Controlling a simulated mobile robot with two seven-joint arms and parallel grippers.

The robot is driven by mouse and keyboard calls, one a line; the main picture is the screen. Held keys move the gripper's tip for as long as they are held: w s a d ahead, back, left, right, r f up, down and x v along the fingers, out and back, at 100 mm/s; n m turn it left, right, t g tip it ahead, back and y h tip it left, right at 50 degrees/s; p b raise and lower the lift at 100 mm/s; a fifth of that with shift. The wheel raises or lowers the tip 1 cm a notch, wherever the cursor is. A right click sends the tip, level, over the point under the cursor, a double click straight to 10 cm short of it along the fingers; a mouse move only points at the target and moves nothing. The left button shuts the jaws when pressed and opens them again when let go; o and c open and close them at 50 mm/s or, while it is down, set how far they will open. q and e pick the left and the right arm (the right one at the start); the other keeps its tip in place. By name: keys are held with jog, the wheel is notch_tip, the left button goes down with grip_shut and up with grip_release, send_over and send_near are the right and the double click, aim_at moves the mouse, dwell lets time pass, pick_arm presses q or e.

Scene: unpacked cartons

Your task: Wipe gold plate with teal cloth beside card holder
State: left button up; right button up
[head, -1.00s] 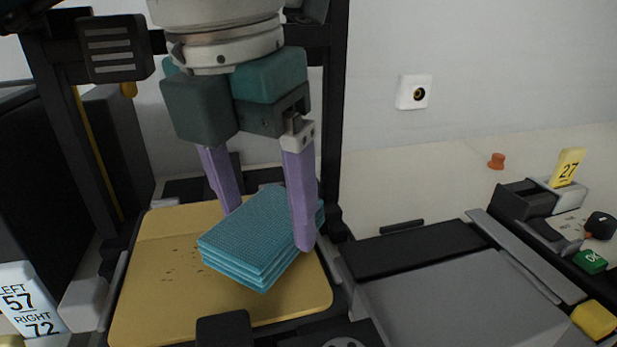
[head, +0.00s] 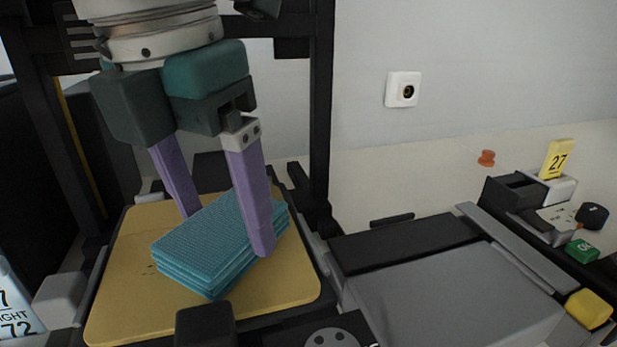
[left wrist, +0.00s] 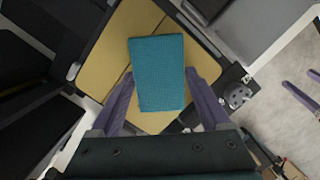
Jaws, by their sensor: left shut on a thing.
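The gold plate (head: 120,310) lies flat in a dark frame, with a few dark specks (head: 150,268) showing left of the cloth. The teal cloth (head: 205,240) is a folded, layered pad lying on the plate; it also shows in the left wrist view (left wrist: 158,75). My left gripper (head: 228,235) is shut on the cloth, one purple finger on each side. The plate under the cloth is hidden. A white card holder (head: 552,187) with a yellow "27" card (head: 558,158) stands at the far right. My right gripper (left wrist: 306,86) shows at the left wrist view's right edge, fingers apart and empty.
A grey flat-topped block (head: 450,300) stands right of the plate. A dark knob (head: 592,215), a green "OK" block (head: 582,250) and a yellow block (head: 589,308) line the right side. Dark posts (head: 320,110) rise behind the plate.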

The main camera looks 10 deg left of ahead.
aim_at(177, 228)
pick_arm(q)
jog(key=shift+s+a+f, duration=0.15)
jog(key=shift+s+a, duration=0.05)
jog(key=shift+a, duration=0.3)
jog(key=shift+s+a, duration=0.2)
jog(key=shift+a, duration=0.3)
jog(key=shift+s+a, duration=0.2)
jog(key=shift+a, duration=0.25)
jog(key=shift+s+a+r, duration=0.2)
jog(key=shift+s+a+f+b, duration=0.15)
jog(key=shift+s+a+b, duration=0.25)
jog(key=shift+a+b, duration=0.25)
jog(key=shift+s+a, duration=0.2)
jog(key=shift+a, duration=0.25)
jog(key=shift+s+a, duration=0.1)
jog(key=shift+s, duration=0.05)
jog(key=shift+c, duration=1.3)
jog(key=shift+s+a, duration=0.15)
jog(key=shift+a, duration=0.15)
jog(key=shift+c, duration=0.8)
jog(key=shift+a, duration=0.15)
jog(key=shift+r, duration=0.55)
grip_shut()
notch_tip(177, 228, up, 5)
jog(key=p, duration=0.3)
jog(key=shift+s+p, duration=0.1)
jog(key=shift+p, duration=0.3)
